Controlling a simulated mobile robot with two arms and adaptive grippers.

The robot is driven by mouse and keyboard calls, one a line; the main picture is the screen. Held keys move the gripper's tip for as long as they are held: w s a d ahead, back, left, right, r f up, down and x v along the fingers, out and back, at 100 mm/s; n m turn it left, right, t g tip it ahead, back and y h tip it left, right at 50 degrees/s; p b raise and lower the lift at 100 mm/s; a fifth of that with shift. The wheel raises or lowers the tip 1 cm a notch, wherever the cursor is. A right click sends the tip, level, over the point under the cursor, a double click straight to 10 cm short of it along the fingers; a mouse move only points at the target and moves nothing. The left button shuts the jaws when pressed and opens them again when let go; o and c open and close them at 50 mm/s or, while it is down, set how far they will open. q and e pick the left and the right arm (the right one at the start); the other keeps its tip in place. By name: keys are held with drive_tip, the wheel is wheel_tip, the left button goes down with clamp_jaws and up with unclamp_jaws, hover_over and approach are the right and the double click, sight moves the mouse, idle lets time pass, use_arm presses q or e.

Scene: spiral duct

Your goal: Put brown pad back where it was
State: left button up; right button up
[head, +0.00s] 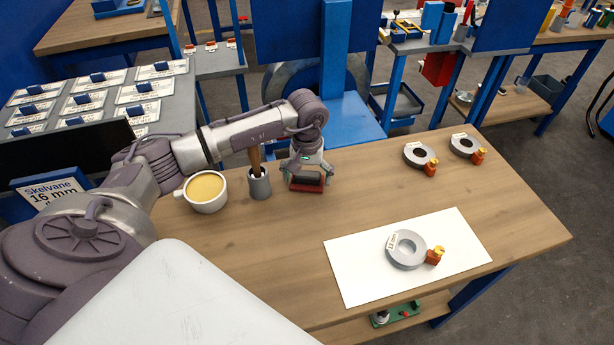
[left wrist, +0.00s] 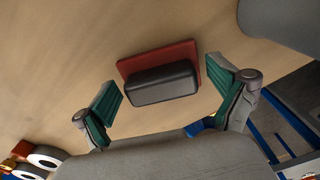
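A red-brown pad (head: 305,187) with a black block-shaped grip on top lies flat on the wooden table, right of a small grey cup. The left wrist view shows the pad (left wrist: 190,52) and its black grip (left wrist: 163,84) more closely. My left gripper (head: 307,169) points down right over the pad. Its green-lined fingers are spread on either side of the black grip, with a visible gap on both sides in the left wrist view. It holds nothing. My right gripper is not in view.
A mug with yellow content (head: 205,190) and a grey cup (head: 259,185) holding a brown handle stand left of the pad. A white sheet (head: 355,265) bears a grey ring (head: 407,262) and an orange-brown piece. Two similar rings (head: 419,155) sit at the back right. The table centre is clear.

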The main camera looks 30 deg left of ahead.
sight(307, 177)
use_arm(q)
drive_tip(key=shift+r+p, duration=0.3)
drive_tip(key=shift+r+b, duration=0.25)
drive_tip(key=shift+b, duration=0.1)
wheel_tip(307, 177, up, 11)
drive_tip(key=b, duration=0.2)
drive_tip(key=shift+s+d, duration=0.15)
drive_tip(key=shift+s, duration=0.05)
